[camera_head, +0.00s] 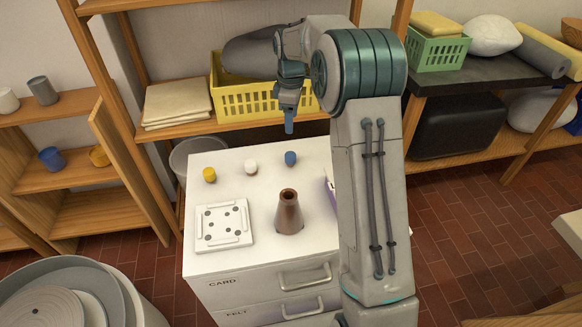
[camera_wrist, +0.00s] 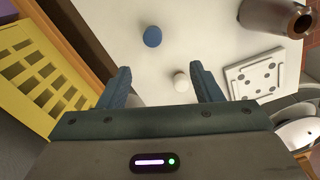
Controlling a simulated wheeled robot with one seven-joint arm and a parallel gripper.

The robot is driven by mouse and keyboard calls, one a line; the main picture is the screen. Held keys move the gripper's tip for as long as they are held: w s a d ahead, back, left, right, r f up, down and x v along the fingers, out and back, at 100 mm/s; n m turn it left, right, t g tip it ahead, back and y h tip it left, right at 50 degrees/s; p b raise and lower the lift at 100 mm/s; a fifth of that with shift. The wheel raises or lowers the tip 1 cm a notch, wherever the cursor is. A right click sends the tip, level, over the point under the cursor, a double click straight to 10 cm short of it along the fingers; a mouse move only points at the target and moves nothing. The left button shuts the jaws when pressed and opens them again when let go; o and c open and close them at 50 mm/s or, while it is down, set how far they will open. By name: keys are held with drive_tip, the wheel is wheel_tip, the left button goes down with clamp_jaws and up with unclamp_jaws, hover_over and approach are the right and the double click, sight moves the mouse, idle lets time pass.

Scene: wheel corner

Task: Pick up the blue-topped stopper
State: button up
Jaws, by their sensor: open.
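The blue-topped stopper (camera_head: 290,158) stands on the white cabinet top, at the right of a row of three small stoppers. A white-topped stopper (camera_head: 251,167) is in the middle and a yellow-topped stopper (camera_head: 209,175) at the left. My gripper (camera_head: 289,128) is above and behind the blue-topped stopper, apart from it. In the wrist view my gripper (camera_wrist: 160,85) is open and empty. The blue top (camera_wrist: 152,36) shows beyond the fingertips, and the white top (camera_wrist: 181,82) lies between the fingers in the picture, nearer the right finger.
A brown bottle-shaped vessel (camera_head: 289,213) and a white square plate with holes (camera_head: 224,226) stand on the cabinet top (camera_head: 262,188). A purple item (camera_head: 330,195) is partly hidden by my arm. A yellow basket (camera_head: 240,102) sits on the shelf behind.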

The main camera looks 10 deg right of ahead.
sight(290, 154)
drive_tip(key=shift+n, duration=0.6)
drive_tip(key=f+b, duration=0.1)
drive_tip(key=f, duration=0.4)
drive_tip(key=w+f+b, duration=0.1)
drive_tip(key=f, duration=0.5)
drive_tip(key=w+f+b, duration=0.1)
drive_tip(key=f, duration=0.5)
drive_tip(key=c, duration=1.1)
drive_tip(key=shift+o, duration=0.2)
drive_tip(key=shift+r, duration=0.1)
